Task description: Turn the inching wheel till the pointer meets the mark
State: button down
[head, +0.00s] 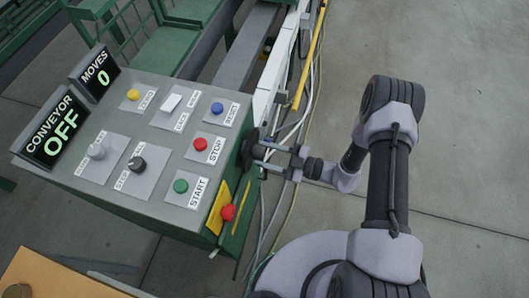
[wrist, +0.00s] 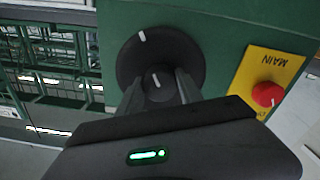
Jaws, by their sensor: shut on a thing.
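The inching wheel appears as a round black disc on the green side of the console, in the wrist view (wrist: 190,58) and edge-on in the head view (head: 248,149). A dark hub (wrist: 160,92) stands out from it and carries a short white line (wrist: 155,80) tilted slightly left of straight up. A white tick (wrist: 142,35) is near the disc's upper-left rim; the line does not appear to aim fully at it. My gripper (head: 264,151) is shut on the hub, one finger each side (wrist: 160,95). The hub's lower part is hidden by my gripper.
A red knob (wrist: 267,94) on a yellow MAIN plate (wrist: 262,70) is close right of the wheel. The console top (head: 165,195) has several buttons and displays reading CONVEYOR OFF (head: 55,130) and MOVES 0 (head: 95,74). Cables (head: 300,125) run behind my gripper. Floor at right is clear.

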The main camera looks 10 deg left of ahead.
jog(key=c, duration=0.8)
grip_release()
jog(key=shift+o, duration=0.2)
jog(key=s+d+p, duration=0.1)
jog(key=d+p, duration=0.1)
jog(key=d, duration=1.5)
jog(key=shift+s+d, duration=0.2)
jog(key=shift+s, duration=0.15)
jog(key=shift+f, duration=0.1)
